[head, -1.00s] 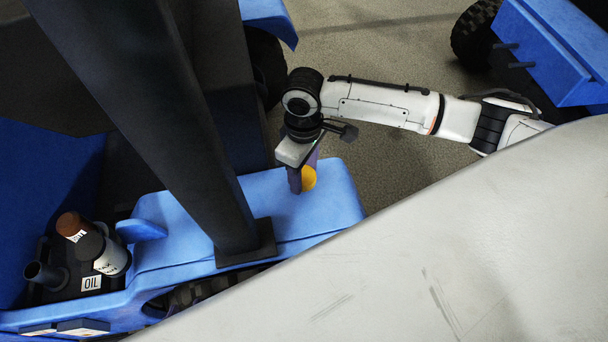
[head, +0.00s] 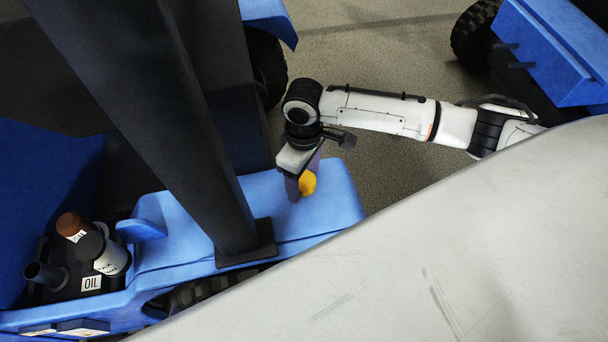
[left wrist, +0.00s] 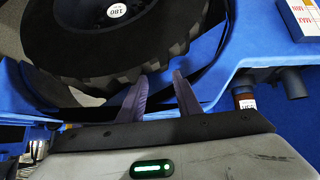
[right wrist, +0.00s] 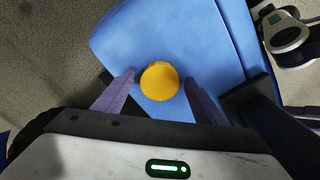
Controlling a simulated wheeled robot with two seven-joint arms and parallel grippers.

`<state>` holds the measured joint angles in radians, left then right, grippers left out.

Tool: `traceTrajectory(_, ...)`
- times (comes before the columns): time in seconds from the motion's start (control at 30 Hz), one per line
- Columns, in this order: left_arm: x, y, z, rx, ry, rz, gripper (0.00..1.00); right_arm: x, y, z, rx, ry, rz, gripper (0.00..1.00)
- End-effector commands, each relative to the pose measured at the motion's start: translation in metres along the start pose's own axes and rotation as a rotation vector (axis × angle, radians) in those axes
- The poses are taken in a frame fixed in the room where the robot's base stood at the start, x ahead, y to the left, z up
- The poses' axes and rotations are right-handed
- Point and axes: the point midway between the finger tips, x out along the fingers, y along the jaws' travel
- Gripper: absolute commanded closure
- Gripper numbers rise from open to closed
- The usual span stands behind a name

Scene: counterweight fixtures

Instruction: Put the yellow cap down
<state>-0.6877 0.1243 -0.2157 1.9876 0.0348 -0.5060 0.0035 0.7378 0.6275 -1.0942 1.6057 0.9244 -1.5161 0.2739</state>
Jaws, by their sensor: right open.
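The yellow cap (head: 307,183) is round and shows beside the fingers of my right gripper (head: 298,186) over the blue fender top (head: 335,205). In the right wrist view the cap (right wrist: 160,81) lies between the two spread fingers of the right gripper (right wrist: 160,80), with a gap visible on each side. Whether the cap touches the blue surface is hard to tell. My left gripper (left wrist: 162,80) shows in the left wrist view, fingers apart and empty, in front of a black tyre (left wrist: 110,50). I cannot make it out in the head view.
A dark post (head: 200,150) stands on the blue body left of the right gripper. A black tray (head: 65,288) with an "OIL" label and several bottles sits at lower left. A large pale panel (head: 450,260) covers the lower right. Another blue vehicle (head: 560,55) stands at upper right.

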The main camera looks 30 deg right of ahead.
Motion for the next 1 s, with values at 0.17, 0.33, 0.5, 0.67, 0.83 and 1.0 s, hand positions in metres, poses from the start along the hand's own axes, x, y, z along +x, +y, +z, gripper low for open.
traceTrajectory(0.17,0.001,0.000,0.001,0.000,0.002,0.000,0.69,-0.004,0.001,-0.001,0.000,0.003,0.001,0.35)
traceTrajectory(0.33,-0.004,0.000,-0.006,0.001,0.006,0.000,0.69,-0.032,0.000,-0.001,0.000,0.005,0.000,0.35)
traceTrajectory(0.5,-0.009,0.000,-0.013,-0.003,0.014,-0.001,0.69,-0.071,0.001,-0.001,-0.001,0.005,0.001,0.35)
traceTrajectory(0.67,-0.011,-0.001,-0.013,-0.005,0.012,-0.003,0.69,-0.102,0.000,-0.001,0.000,0.004,0.001,0.35)
traceTrajectory(0.83,-0.012,-0.003,-0.010,-0.003,0.005,-0.006,0.69,-0.123,0.000,-0.001,0.000,0.001,0.000,0.35)
traceTrajectory(1.0,-0.012,-0.004,-0.009,-0.003,0.003,-0.007,0.69,-0.129,0.000,-0.001,0.001,0.001,-0.001,0.35)
